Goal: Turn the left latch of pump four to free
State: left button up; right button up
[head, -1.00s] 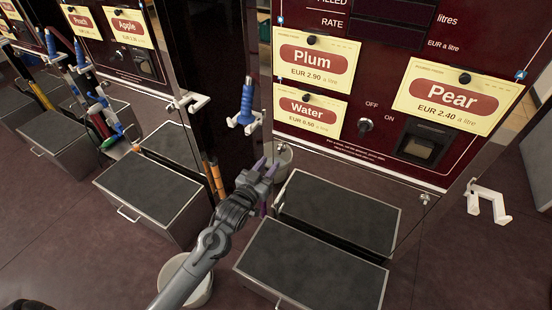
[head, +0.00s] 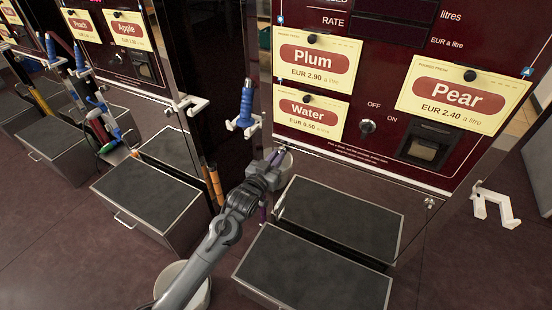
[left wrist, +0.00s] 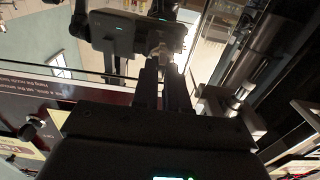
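My left gripper (head: 277,154) is at the lower left corner of the maroon pump panel (head: 352,85), below the Water label. Its two fingers look slightly apart. In the left wrist view, the fingers (left wrist: 163,75) run side by side with a narrow gap, and a small pale part lies at their tips. I cannot tell whether the fingers touch it or whether it is the left latch. The left latch is not clear in the head view, with the gripper over that corner. A small round latch (head: 429,202) shows at the panel's lower right. My right gripper is not seen.
A blue nozzle (head: 246,106) hangs on a white hook left of the panel, close above my gripper. A grey-topped box (head: 313,271) stands below. An empty white hook (head: 494,207) is at the right. The OFF/ON knob (head: 367,127) is on the panel.

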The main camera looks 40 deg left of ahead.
pick_arm(q)
grip_shut()
jog(key=shift+d+f+m+p, duration=0.1)
jog(key=shift+d+m+p, duration=0.05)
jog(key=shift+m+p, duration=8.9)
